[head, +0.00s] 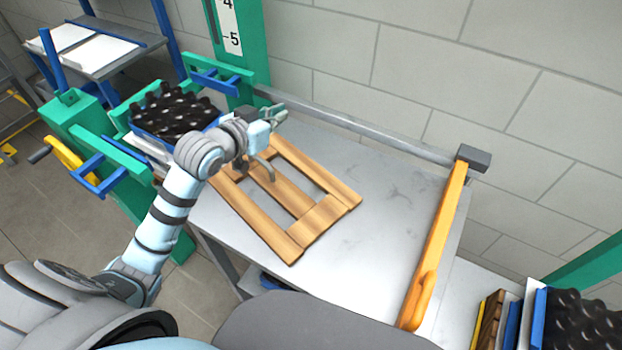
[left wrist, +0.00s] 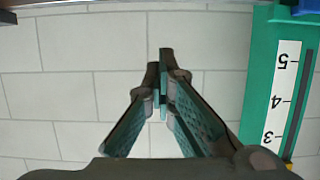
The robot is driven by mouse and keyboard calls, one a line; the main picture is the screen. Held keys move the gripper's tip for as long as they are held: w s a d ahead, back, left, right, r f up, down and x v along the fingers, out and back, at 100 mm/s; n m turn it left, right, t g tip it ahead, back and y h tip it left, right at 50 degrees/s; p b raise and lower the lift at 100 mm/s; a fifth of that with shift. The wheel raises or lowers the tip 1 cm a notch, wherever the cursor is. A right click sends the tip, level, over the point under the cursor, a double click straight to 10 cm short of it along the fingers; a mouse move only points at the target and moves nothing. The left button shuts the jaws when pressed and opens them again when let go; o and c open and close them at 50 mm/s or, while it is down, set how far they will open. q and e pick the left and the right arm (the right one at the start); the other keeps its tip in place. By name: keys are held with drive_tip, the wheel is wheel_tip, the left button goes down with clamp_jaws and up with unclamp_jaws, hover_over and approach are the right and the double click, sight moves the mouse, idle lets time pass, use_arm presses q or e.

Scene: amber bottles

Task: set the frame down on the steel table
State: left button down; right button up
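The wooden frame (head: 325,213), light brown slats with open gaps, appears to lie flat on the steel table (head: 385,215), near its left end. My left gripper (head: 277,113) is over the frame's far end, pointing towards the wall. My arm hides part of the frame's far left side. In the left wrist view the fingers of this gripper (left wrist: 163,62) come together at the tips with nothing visible between them. The frame does not show in that view. My right gripper is in neither view.
An orange bar (head: 435,245) runs along the table's right side, and a grey rail (head: 355,125) along the back by the wall. A crate of dark bottles (head: 175,110) stands left beside green posts; more dark bottles (head: 582,322) are at the lower right. The table's right half is bare.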

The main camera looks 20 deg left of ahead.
use_arm(q)
drive_tip(key=s+r+p, duration=0.2)
drive_tip(key=s+r, duration=0.1)
drive_tip(key=r, duration=0.4)
drive_tip(key=shift+s+d+r+p, duration=0.15)
drive_tip(key=shift+s+d+p, duration=0.15)
drive_tip(key=shift+d+p, duration=0.1)
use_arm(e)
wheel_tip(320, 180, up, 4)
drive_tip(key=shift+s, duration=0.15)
